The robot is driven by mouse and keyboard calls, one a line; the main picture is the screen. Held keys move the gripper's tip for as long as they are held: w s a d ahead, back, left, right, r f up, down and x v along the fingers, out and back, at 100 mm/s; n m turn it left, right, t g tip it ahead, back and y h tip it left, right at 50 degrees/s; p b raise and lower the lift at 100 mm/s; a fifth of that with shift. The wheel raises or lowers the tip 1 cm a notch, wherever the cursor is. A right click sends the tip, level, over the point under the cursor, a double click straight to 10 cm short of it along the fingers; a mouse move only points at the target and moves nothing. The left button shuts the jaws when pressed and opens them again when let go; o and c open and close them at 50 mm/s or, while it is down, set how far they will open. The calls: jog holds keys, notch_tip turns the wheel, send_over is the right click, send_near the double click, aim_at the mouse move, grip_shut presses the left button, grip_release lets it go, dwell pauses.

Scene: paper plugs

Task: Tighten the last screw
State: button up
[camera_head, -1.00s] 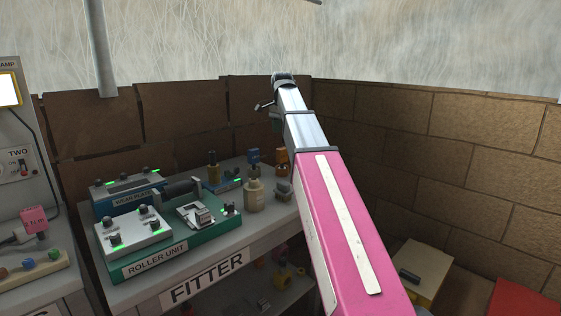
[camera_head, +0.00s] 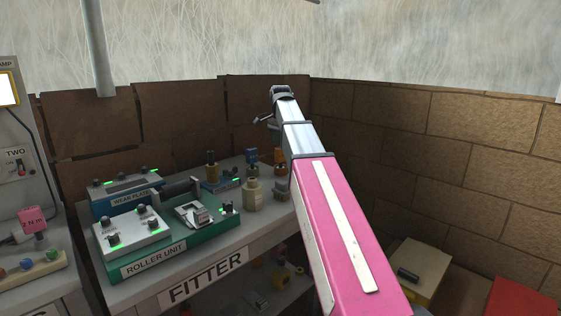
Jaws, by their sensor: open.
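The roller unit (camera_head: 170,258) is a green base on the fitter bench. Its white block (camera_head: 130,232) carries several dark screws, with green lights beside them. Another dark screw (camera_head: 227,208) stands at the base's right end, also by a green light. The blue wear plate unit (camera_head: 125,196) behind it has dark screws with green lights. A pink tool marked in N·m (camera_head: 34,218) stands on the left bench. My gripper (camera_head: 262,121) is open at the end of my raised pink and silver arm, above and behind the bench's right end. It appears small, and no object shows in it.
Small bottles (camera_head: 252,194) and fittings crowd the bench's right end. A small blue fixture (camera_head: 222,183) stands behind the roller unit. A yellow box (camera_head: 420,268) and a red box (camera_head: 525,300) stand low at right.

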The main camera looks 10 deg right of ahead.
aim_at(280, 147)
jog(key=shift+f, duration=1.8)
grip_shut()
jog(key=shift+r, duration=3.5)
